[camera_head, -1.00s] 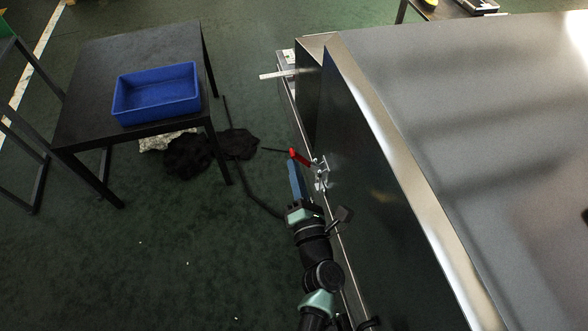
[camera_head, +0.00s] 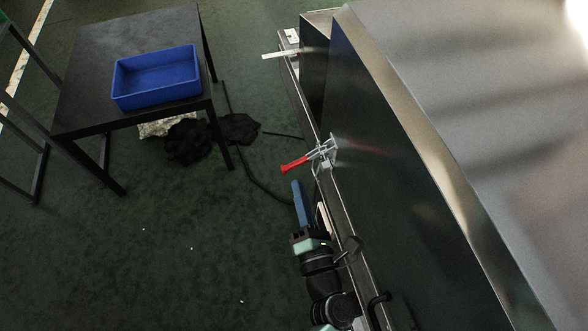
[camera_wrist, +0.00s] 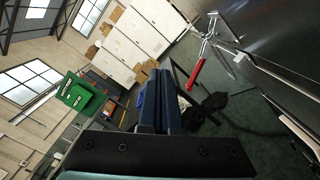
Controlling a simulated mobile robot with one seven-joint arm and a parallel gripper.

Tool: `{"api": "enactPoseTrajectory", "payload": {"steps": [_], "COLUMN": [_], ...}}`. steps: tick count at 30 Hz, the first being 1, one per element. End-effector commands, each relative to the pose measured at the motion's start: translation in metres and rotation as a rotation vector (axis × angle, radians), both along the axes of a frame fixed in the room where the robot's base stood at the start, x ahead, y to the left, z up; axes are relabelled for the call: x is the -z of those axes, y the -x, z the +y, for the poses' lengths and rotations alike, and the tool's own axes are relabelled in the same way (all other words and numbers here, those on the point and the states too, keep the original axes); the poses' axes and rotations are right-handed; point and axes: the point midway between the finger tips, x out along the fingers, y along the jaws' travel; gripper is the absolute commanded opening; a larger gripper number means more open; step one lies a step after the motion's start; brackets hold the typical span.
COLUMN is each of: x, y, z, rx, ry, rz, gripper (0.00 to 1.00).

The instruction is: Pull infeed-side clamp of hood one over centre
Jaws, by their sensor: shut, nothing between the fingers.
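The clamp (camera_head: 323,151) is a metal toggle clamp on the side of the large grey metal hood (camera_head: 395,200). Its red handle (camera_head: 294,165) points out to the left, away from the hood wall. In the wrist view the red handle (camera_wrist: 196,74) hangs to the right of the fingers, below the clamp's metal linkage (camera_wrist: 208,40). My gripper (camera_head: 296,184) has blue fingers that lie together with nothing between them. It is below the red handle in the head view and apart from it. The fingertips also show in the wrist view (camera_wrist: 160,72).
A black table (camera_head: 90,75) with a blue bin (camera_head: 157,88) stands at the left. Dark cloth-like heaps (camera_head: 188,141) lie on the floor by it. A pale bar (camera_head: 280,55) sticks out from the hood's far end. The green floor between is mostly clear.

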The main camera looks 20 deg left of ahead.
Motion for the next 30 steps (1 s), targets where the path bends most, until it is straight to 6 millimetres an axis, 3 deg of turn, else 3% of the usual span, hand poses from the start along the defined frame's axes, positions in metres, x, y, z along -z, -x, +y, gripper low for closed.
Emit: {"api": "enactPoseTrajectory", "payload": {"steps": [7,14,17,20,23,30], "x": [0.001,0.000,-0.014,-0.047,-0.100,-0.256], "y": [0.017,0.016,0.007,-0.014,-0.043,-0.093], "z": [-0.010,-0.010,-0.007,0.000,0.007,0.002], "rx": [-0.001,-0.002,-0.014,-0.033,-0.035,0.146], "ry": [0.000,0.005,0.086,0.314,0.678,1.699], "rz": [0.000,-0.004,-0.064,-0.227,-0.486,-1.110], "gripper": [0.00,0.00,0.00,0.00,0.00,0.00]}}
